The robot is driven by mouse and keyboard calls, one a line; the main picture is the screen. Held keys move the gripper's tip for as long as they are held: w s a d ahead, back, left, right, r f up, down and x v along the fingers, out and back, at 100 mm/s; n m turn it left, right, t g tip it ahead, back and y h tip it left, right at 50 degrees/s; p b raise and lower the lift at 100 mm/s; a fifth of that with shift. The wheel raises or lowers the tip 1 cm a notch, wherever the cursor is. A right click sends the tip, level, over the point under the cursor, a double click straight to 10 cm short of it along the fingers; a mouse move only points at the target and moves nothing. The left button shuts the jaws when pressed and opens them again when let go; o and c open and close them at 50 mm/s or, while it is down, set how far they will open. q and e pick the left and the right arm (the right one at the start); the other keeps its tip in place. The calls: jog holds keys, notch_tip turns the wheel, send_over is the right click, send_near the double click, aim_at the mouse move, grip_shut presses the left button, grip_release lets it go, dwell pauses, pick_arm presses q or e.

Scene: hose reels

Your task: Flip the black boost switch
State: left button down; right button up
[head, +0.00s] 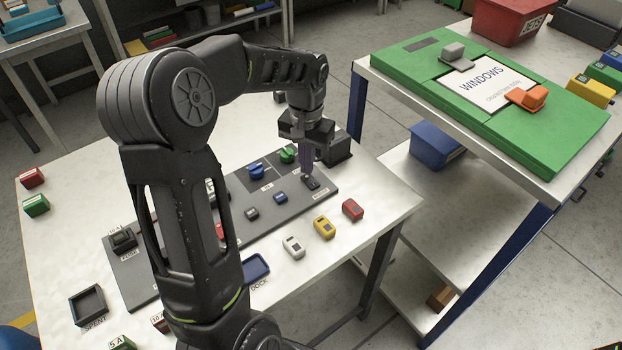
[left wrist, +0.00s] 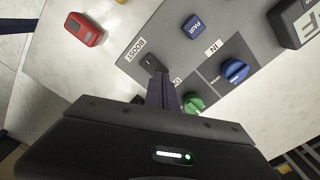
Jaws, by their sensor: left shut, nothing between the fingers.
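The black boost switch (head: 312,183) sits at the right end of the grey panel (head: 290,210), beside its printed label. It also shows in the left wrist view (left wrist: 152,63), next to the word BOOST. My left gripper (head: 307,168) is shut and empty and points down at the switch. In the left wrist view its closed fingertips (left wrist: 160,76) are right at the switch's edge; I cannot tell whether they touch it. The fingers hide part of the panel behind the switch. My right gripper is not in view.
A blue knob (head: 256,171) and a green knob (head: 287,154) stand on the panel near the gripper. White, yellow and red (head: 352,209) blocks lie along the table's front. A dark box (head: 338,147) stands behind the switch. A green board (head: 490,100) lies on the table at right.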

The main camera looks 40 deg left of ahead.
pick_arm(q)
jog(key=shift+f+b, duration=0.7)
jog(key=shift+f, duration=0.3)
dwell(0.8)
jog(key=shift+r+p, duration=2.8)
jog(key=shift+r, duration=0.75)
